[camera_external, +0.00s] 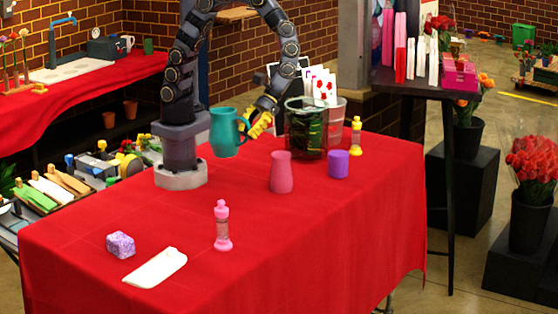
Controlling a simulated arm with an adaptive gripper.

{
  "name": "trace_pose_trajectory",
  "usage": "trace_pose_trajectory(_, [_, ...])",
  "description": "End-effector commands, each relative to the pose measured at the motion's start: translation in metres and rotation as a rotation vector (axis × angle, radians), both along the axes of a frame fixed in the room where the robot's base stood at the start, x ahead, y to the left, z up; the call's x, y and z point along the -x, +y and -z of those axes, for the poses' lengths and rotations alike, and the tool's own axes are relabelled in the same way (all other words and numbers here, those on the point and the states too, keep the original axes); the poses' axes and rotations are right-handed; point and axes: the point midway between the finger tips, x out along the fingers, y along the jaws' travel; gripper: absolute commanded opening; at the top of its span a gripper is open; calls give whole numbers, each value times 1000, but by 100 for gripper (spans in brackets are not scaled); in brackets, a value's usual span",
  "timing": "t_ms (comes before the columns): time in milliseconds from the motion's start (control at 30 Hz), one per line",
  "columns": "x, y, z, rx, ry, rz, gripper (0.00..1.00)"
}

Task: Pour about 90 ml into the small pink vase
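A teal pitcher (226,134) is upright near my arm's base, its handle on its right side. My gripper (256,126), with yellow fingers, is at the handle and appears shut on it. The fingers partly overlap the handle, so the exact grip is hard to see. I cannot tell whether the pitcher's bottom touches the table or is slightly above it. The small pink vase (281,172) stands upright on the red-clothed table, right of and nearer than the pitcher. The insides of both are hidden, so no liquid shows.
A glass vessel with dark green contents (306,138) stands behind the pink vase. A purple cup (338,164) and yellow bottle (356,138) are to the right. A pink bottle (222,228), white tray (155,268) and purple block (121,245) are in front. The table's right front is clear.

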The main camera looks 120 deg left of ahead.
Motion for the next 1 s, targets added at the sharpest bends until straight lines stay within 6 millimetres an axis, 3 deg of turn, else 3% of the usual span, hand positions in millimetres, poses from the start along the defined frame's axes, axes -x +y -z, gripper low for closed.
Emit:
trace_pose_trajectory(267, [-17, 12, 2, -3, 3, -18, 0])
trace_pose_trajectory(700, [-95, 82, 37, -20, 16, -71, 0])
trace_pose_trajectory(1000, [-130, 128, 67, -29, 28, -74, 0])
